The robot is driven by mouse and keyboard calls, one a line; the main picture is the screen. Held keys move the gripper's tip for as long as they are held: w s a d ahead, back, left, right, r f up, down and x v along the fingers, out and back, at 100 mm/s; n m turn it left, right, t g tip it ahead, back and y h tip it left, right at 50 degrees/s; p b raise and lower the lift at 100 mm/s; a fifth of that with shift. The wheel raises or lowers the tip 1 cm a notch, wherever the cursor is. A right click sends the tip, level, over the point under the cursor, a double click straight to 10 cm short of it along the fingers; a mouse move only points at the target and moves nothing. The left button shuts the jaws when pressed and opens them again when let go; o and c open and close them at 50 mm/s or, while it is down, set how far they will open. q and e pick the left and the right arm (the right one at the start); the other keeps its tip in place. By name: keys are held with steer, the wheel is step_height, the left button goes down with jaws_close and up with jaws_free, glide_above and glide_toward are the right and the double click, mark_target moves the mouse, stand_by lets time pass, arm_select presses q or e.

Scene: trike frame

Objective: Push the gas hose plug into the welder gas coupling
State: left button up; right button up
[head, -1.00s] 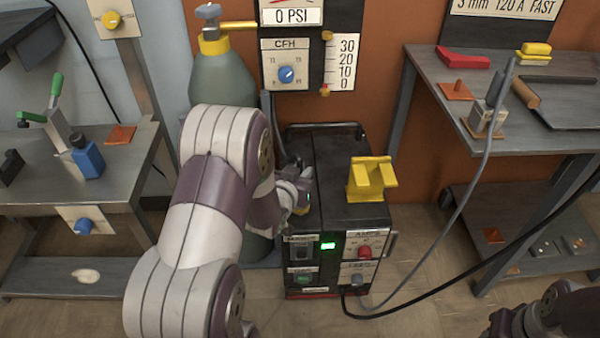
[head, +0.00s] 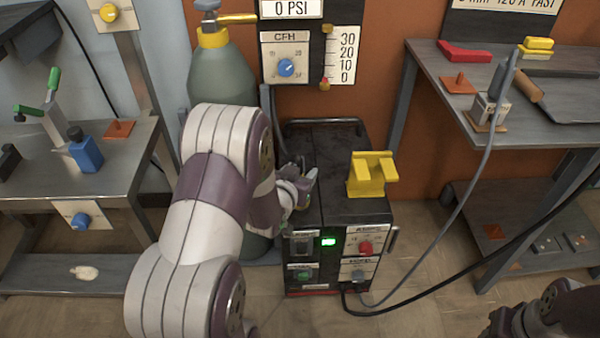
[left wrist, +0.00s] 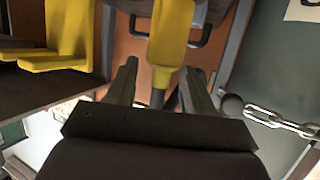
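The dark welder box (head: 335,165) stands on the floor in the middle of the head view. My left gripper (head: 305,183) is over the left part of its top, partly behind my own arm. In the left wrist view its two fingers (left wrist: 160,80) are apart. A yellow piece with a dark stem (left wrist: 170,40) shows between and beyond the fingertips, with gaps visible beside it; it may be the gas hose plug. I cannot make out the coupling for sure. My right arm's end (head: 545,315) is at the lower right corner, cut off.
A yellow bracket (head: 372,175) stands on the welder's top right. A green gas cylinder (head: 222,80) stands behind my left arm; a chain (left wrist: 275,125) shows in the wrist view. Grey and black cables run right from the welder. Benches stand on both sides.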

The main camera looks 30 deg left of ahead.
arm_select(q)
steer(key=p+v, duration=0.4)
steer(key=v, duration=0.8)
steer(key=shift+s+p, duration=0.35)
steer(key=shift+p, duration=0.05)
steer(key=shift+r, duration=0.1)
